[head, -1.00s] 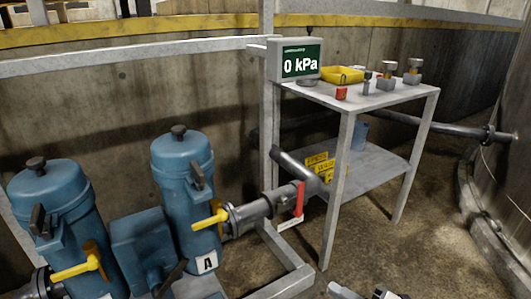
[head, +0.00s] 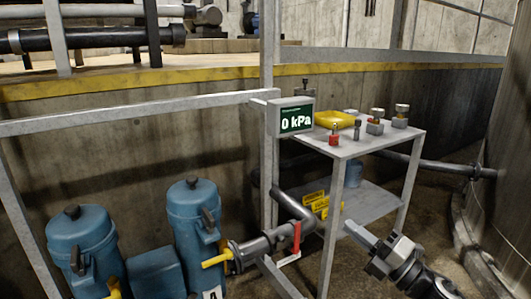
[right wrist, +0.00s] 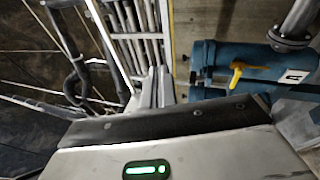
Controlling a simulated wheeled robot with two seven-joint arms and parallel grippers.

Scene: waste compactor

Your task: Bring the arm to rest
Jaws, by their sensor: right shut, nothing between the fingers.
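My right gripper (head: 358,232) is at the lower right of the head view, in front of the grey metal table (head: 372,143). Its fingers are together and hold nothing. In the right wrist view the closed fingers (right wrist: 158,85) point towards grey bars and the floor. My left gripper is not in view.
Blue filter housings (head: 197,235) stand at the lower left, with a yellow valve handle (head: 217,259) and a red lever (head: 297,237) on the pipe. A display (head: 294,117) reads 0 kPa. A yellow tray (head: 335,118) and small fittings sit on the table.

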